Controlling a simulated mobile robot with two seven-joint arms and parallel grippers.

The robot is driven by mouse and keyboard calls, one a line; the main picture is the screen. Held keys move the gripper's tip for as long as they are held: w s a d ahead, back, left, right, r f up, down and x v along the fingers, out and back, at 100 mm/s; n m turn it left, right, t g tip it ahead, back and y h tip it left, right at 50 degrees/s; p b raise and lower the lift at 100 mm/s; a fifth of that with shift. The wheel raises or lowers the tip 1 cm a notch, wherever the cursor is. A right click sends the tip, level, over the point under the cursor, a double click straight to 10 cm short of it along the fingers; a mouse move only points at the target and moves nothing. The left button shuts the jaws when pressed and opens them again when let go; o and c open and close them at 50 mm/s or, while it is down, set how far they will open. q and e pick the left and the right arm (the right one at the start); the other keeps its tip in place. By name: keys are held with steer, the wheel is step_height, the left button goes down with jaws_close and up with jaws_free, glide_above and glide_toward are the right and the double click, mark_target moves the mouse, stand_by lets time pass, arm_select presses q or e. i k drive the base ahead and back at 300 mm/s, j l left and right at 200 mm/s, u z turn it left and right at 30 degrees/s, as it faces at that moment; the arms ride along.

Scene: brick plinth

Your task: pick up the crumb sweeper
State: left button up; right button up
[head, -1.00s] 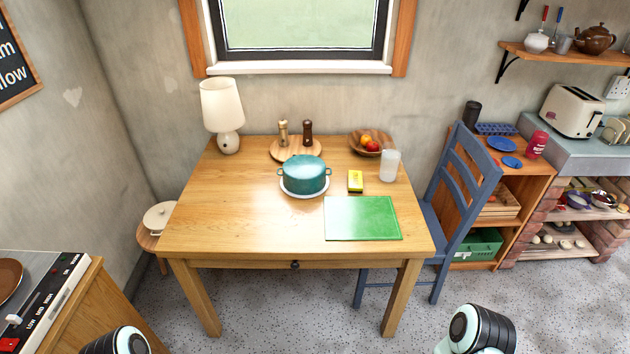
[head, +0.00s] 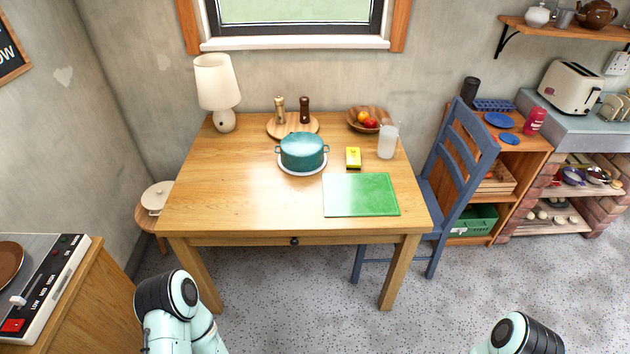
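I cannot make out for certain which thing is the crumb sweeper. Links of my two arms show at the bottom edge, left of centre and at the right, both in front of the table. Neither gripper shows.
The teal pot (head: 301,151) stands on a white plate. A green board (head: 361,195), a frosted cup (head: 387,141), a fruit bowl (head: 369,120), two mills on a round board (head: 271,130) and a lamp (head: 217,90) share the table. A blue chair (head: 458,150) stands at its right; its front left is clear.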

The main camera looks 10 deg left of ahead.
mark_target(353, 156)
steer(key=i+l, duration=0.1)
steer(key=l, duration=0.2)
steer(key=i+l, duration=0.15)
steer(key=l, duration=0.15)
steer(key=i+l, duration=0.1)
steer(key=l, duration=0.25)
steer(key=i+l, duration=0.15)
steer(key=l, duration=0.15)
